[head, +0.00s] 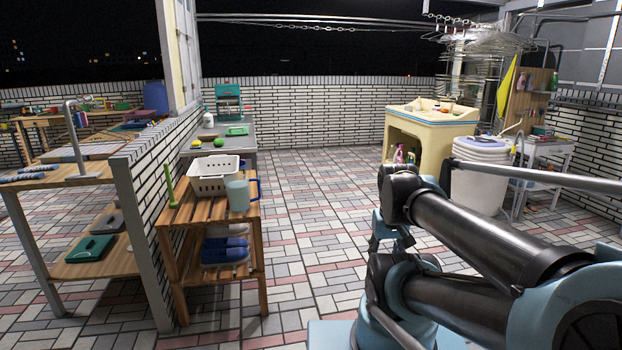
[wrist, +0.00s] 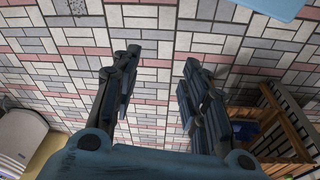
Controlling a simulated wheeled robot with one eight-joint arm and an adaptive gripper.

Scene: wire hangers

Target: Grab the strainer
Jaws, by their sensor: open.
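A white perforated basket (head: 214,182), which looks like the strainer, stands upright on the top of a slatted wooden rack (head: 188,212) left of centre in the head view. A pale blue-green mug (head: 238,196) stands close against its front right side. My gripper (wrist: 160,62) is open and empty in the wrist view, with only floor tiles between and beyond its fingers. In the head view my arm is at the right, well apart from the basket, and the fingers are not clearly visible. I cannot make out the basket in the wrist view.
A green upright handle (head: 170,186) stands at the rack's left end; blue slippers (head: 225,250) lie on its lower shelf. White stacked buckets (head: 480,172) and a cream sink cabinet (head: 428,130) stand at right. The tiled floor between is clear.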

